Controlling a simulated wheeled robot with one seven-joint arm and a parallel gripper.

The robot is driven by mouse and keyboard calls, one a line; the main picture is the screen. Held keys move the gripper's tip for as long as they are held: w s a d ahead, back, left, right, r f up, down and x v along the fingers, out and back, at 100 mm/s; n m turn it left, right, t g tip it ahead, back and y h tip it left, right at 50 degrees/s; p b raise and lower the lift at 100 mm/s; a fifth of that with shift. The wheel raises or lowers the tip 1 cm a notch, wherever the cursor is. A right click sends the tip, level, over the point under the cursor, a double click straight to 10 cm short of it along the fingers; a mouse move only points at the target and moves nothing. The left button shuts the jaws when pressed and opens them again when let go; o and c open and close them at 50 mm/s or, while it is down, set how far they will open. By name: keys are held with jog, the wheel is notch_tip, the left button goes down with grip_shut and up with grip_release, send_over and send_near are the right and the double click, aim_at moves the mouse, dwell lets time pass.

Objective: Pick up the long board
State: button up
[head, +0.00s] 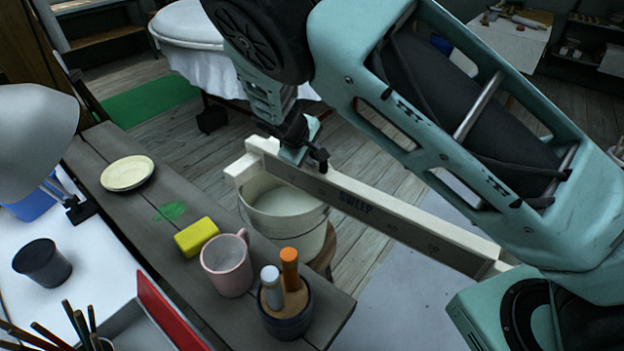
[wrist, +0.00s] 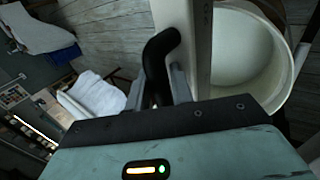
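A long off-white board (head: 400,218) with a grey face lettered "SWEEP" runs from above the white bucket (head: 300,228) down to the right in the head view. A block sits at its left end. In the wrist view the board (wrist: 200,45) stretches away past the fingers, beside the bucket opening. My gripper (wrist: 162,88) is at the board near its left end. Its two grey fingers stand close on either side of a black hooked handle (wrist: 160,50) and appear shut on it. The head view shows my gripper (head: 303,152) from above; the finger contact is partly hidden.
A dark plank bench (head: 110,185) at left carries a cream plate (head: 127,173), yellow sponge (head: 196,236), pink mug (head: 226,266) and tool pot (head: 286,318). The bucket stands on a stool. Wooden floor shows between bench and board. A cloth-covered round table (head: 188,25) stands behind.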

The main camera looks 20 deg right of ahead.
grip_shut()
jog(key=shift+w+r, duration=0.1)
jog(key=shift+r, duration=0.05)
